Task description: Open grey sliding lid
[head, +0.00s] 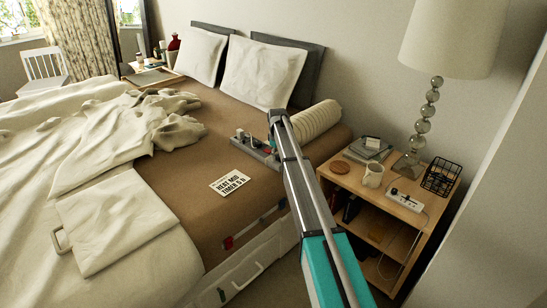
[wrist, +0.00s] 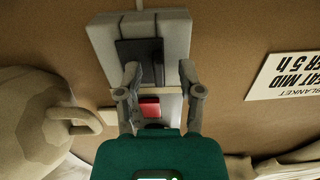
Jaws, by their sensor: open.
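A small grey unit (head: 255,150) lies on the brown bed cover, partly hidden by my arm. In the wrist view it shows as a pale grey block (wrist: 104,45) with a dark grey plate (wrist: 132,48) on its face and a red piece (wrist: 150,107) nearer to me. The dark plate looks like the sliding lid, but I cannot tell how far it is slid. My gripper (wrist: 159,70) is open, its two fingers apart over the plate's near part. I see nothing held, and cannot tell whether the fingers touch it. The gripper (head: 277,118) is seen end-on in the head view.
A printed card (head: 232,182) lies on the bed cover beside the unit. A cream bolster (head: 315,121) lies behind my arm. A nightstand (head: 335,180) with a mug (head: 373,175), a lamp (head: 424,110) and a wire basket (head: 441,177) stands right. Rumpled blankets cover the bed's left.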

